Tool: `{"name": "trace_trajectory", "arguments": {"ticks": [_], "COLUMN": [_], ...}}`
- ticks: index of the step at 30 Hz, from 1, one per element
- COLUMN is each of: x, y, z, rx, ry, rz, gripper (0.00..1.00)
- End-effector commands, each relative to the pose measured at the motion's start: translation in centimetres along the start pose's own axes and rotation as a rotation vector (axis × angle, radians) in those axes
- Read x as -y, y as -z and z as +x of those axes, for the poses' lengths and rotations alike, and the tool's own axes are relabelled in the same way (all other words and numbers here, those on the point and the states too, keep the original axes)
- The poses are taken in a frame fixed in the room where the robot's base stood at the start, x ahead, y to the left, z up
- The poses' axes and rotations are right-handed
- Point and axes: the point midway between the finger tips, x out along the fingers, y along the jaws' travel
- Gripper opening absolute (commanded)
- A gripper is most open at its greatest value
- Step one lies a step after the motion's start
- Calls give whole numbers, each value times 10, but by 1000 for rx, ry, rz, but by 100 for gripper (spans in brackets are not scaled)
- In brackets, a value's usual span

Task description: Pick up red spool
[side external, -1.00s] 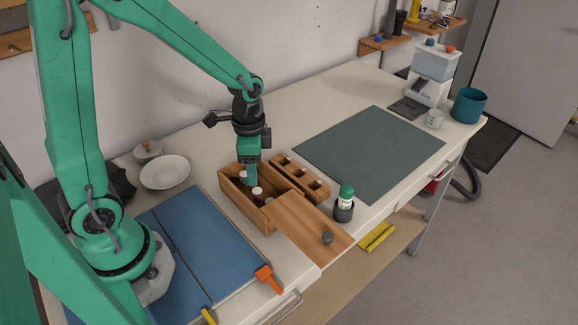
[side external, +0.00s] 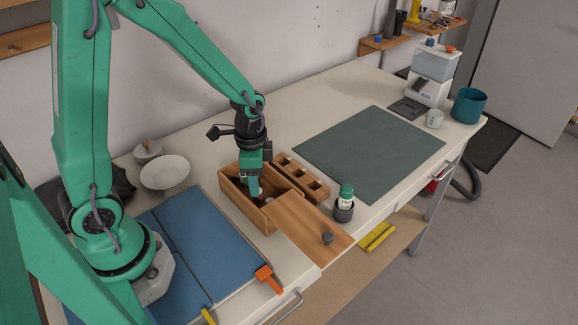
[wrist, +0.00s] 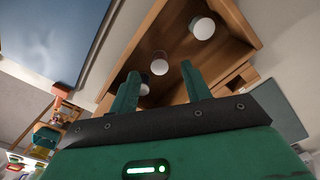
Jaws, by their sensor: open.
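In the wrist view, a spool with a white top and a dark reddish side (wrist: 159,66) stands in the wooden box, between my fingertips in the picture. It looks like the red spool, though little of its side shows. My gripper (wrist: 160,71) is open, with one finger on either side of that spool and no clear contact. In the side view my gripper (side external: 256,190) reaches down into the wooden box (side external: 232,197) and hides the spool. Two other white-topped spools show in the wrist view, one farther along the box (wrist: 202,28) and one by the left finger (wrist: 144,89).
The box walls stand close around my fingers. A wooden lid (side external: 305,220) with a dark knob lies at the box's front right. A slotted wooden block (side external: 302,178) stands behind it. A green-capped bottle (side external: 346,195) stands to the right. The green mat (side external: 370,150) is clear.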

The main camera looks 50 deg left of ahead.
Motion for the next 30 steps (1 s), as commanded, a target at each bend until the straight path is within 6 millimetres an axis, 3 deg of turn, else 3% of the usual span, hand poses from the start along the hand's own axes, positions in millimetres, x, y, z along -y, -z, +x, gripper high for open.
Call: {"name": "trace_trajectory", "arguments": {"ticks": [12,30], "x": [-2,-1], "y": [2,2], "z": [39,43], "rx": [3,0], "ry": [-2,0], "rz": [0,0], "gripper": [48,48]}}
